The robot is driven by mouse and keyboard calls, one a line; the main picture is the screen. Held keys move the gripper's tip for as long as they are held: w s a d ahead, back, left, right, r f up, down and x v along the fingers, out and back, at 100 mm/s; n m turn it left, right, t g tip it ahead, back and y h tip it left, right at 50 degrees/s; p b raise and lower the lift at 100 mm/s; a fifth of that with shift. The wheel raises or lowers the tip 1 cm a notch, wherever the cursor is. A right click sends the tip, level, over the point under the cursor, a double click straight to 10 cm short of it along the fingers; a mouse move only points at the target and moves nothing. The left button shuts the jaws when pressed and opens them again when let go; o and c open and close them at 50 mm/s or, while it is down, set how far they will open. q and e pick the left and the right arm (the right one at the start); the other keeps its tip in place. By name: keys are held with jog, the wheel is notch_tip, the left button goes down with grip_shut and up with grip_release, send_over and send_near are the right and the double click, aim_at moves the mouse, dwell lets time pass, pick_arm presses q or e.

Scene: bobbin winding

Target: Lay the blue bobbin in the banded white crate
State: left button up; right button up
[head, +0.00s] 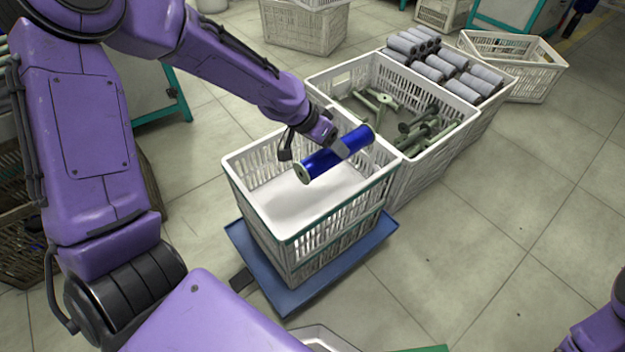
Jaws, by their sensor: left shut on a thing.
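The blue bobbin (322,163) has pale end flanges and is held at a tilt over the banded white crate. My left gripper (340,148) is shut on the bobbin near its middle. The banded white crate (238,192) has a green band round its walls and stands on a blue platform. Its visible floor is white and bare. The bobbin and gripper hide part of the crate's far right side. Part of my right arm shows at the lower right edge, but its gripper is not in view.
Behind it, a white crate (415,172) holds several greenish empty bobbins. Another crate (497,108) holds several grey wound bobbins. The blue platform (335,274) sticks out around the banded crate. More crates stand at the back. The floor at right is clear.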

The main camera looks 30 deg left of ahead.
pick_arm(q)
jog(key=b, duration=0.7)
send_over(328, 195)
jog(key=s+d, duration=0.2)
jog(key=s, duration=0.1)
notch_tip(328, 195, down, 11)
notch_tip(328, 195, down, 10)
jog(key=b, duration=0.5)
jog(key=shift+s+a+r+b, duration=0.1)
jog(key=shift+s+b, duration=0.05)
jog(key=shift+b, duration=0.15)
jog(key=shift+r, duration=0.2)
jog(key=shift+f, duration=0.15)
pick_arm(e)
notch_tip(328, 195, down, 15)
jog(key=shift+s, duration=0.15)
pick_arm(q)
jog(key=o, duration=1.2)
pick_arm(e)
jog(key=shift+a+r, duration=0.1)
pick_arm(q)
jog(key=p+v, duration=0.6)
jog(key=v, duration=0.6)
pick_arm(e)
notch_tip(328, 195, up, 6)
jog(key=shift+f, duration=0.15)
